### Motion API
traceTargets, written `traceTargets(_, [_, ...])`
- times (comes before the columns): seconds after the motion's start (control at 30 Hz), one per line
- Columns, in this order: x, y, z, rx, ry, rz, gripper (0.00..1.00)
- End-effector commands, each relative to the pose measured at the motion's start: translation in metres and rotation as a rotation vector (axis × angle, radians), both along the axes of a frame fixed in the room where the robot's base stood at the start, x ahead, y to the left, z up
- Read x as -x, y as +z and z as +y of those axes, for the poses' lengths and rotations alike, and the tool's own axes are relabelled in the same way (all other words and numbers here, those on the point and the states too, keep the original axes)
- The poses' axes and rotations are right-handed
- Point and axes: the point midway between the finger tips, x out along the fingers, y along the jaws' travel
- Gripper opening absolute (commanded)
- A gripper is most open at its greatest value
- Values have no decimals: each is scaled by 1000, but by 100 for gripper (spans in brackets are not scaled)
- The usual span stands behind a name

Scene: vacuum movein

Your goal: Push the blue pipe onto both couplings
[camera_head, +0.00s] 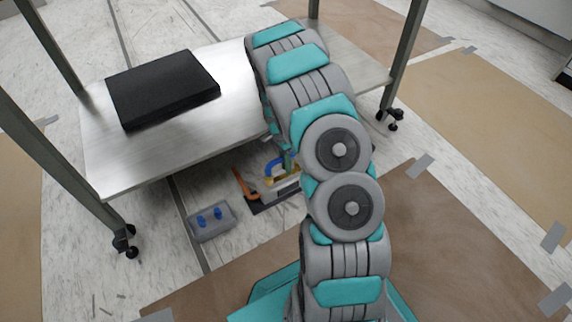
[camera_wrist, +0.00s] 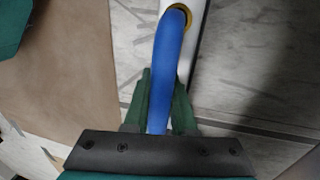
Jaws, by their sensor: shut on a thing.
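The blue pipe (camera_wrist: 176,45) runs up the wrist view from between my gripper's green fingers. My gripper (camera_wrist: 162,90) is shut on it. Its far end bends over toward a yellow ring (camera_wrist: 186,14), which looks like a coupling, on a white pipe (camera_wrist: 197,38). I cannot tell whether the pipe end is seated there or only touching. The near end is hidden by the gripper, and no second coupling is clear. In the head view, a blue curved piece (camera_head: 272,165) shows low under the table, partly behind my arm.
A metal table (camera_head: 160,160) stands over the work spot, with a black box (camera_head: 162,88) on top. On the floor are a grey tray (camera_head: 212,233) with blue pegs and an orange upright part (camera_head: 243,186) on a dark base. Table legs with casters flank the space.

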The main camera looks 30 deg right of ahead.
Motion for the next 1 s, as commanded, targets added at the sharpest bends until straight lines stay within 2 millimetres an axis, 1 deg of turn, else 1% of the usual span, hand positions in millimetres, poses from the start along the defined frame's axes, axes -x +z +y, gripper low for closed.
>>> traceTargets(0.27, [0, -2, 0, -1, 0, 1, 0])
traceTargets(0.3, [0, -2, 0, -1, 0, 1, 29])
traceTargets(0.57, [0, -2, 0, 0, 0, 1, 58])
traceTargets(0.6, [0, -2, 0, -1, 0, 1, 59])
traceTargets(0.87, [0, 0, 0, 0, 0, 0, 59])
traceTargets(1.0, [-2, 8, 0, 0, 0, -1, 59])
